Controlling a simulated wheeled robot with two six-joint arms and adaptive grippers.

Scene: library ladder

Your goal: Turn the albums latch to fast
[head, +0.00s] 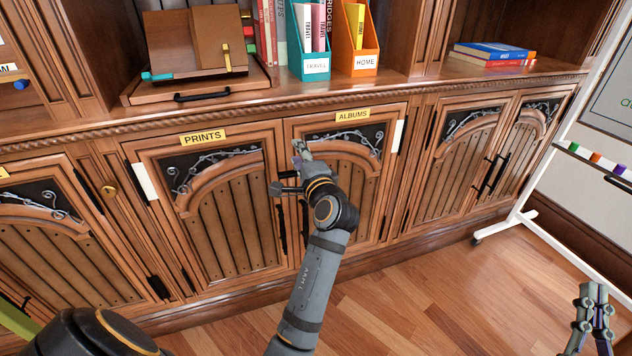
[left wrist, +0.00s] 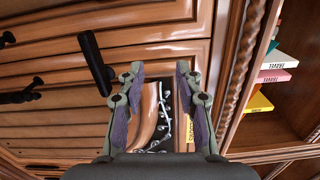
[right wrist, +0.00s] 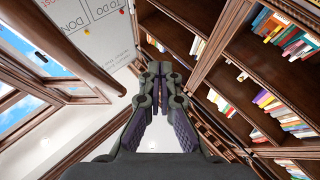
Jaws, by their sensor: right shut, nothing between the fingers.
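The albums door (head: 350,200), under a yellow ALBUMS label (head: 352,115), is closed. The dark bar that looks like its latch (head: 284,189) lies about level across the seam with the prints door; my left arm covers part of it. In the left wrist view the black latch bar (left wrist: 95,62) stands beside the left finger, outside the jaws. My left gripper (head: 301,148) is open and empty in front of the door's upper left corner, just above the latch; its fingers (left wrist: 157,72) are apart. My right gripper (head: 597,290) is shut and empty, at the lower right, far from the cabinet.
The prints door (head: 225,200) with a yellow PRINTS label (head: 203,137) is to the left. Above are a bookstand (head: 195,42), a teal file box (head: 314,65) and an orange one (head: 357,60). A whiteboard stand (head: 540,180) is at right. The floor (head: 450,290) is clear.

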